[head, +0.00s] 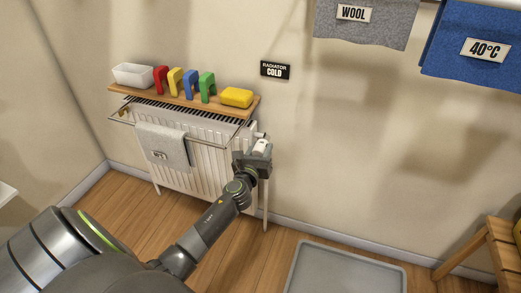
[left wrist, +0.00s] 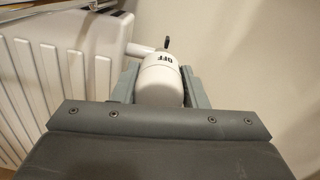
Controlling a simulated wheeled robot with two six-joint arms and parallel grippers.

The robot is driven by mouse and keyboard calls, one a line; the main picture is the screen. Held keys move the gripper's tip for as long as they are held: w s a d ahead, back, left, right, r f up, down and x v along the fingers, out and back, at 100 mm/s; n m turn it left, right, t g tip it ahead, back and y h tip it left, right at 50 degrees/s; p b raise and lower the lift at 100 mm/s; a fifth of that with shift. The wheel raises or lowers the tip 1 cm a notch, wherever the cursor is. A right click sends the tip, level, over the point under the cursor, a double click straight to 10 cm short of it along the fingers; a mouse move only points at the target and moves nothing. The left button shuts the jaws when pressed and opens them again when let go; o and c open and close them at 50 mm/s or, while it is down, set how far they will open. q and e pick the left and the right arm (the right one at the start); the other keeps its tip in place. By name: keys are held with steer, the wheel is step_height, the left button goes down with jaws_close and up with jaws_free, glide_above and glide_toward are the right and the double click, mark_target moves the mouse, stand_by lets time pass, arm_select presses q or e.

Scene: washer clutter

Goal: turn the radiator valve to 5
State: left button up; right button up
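The radiator valve is a white, rounded knob (head: 261,147) at the right end of the white radiator (head: 205,165). In the left wrist view the knob (left wrist: 160,82) shows the word OFF near its top, beside a small dark pointer (left wrist: 167,42). My left gripper (head: 258,155) is at the knob. In the left wrist view its two grey fingers (left wrist: 161,88) stand on either side of the knob, very close to it. I cannot tell whether both fingers press on it. The knob's lower part is hidden behind the gripper body. My right gripper is not in view.
A wooden shelf (head: 247,112) above the radiator carries a white tub (head: 133,75), coloured arches (head: 184,84) and a yellow sponge (head: 237,97). A grey cloth (head: 163,148) hangs in front. A sign (head: 275,70) reads RADIATOR COLD. A grey tray (head: 345,268) lies on the floor.

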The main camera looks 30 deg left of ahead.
arm_select(q)
steer(key=c, duration=0.4)
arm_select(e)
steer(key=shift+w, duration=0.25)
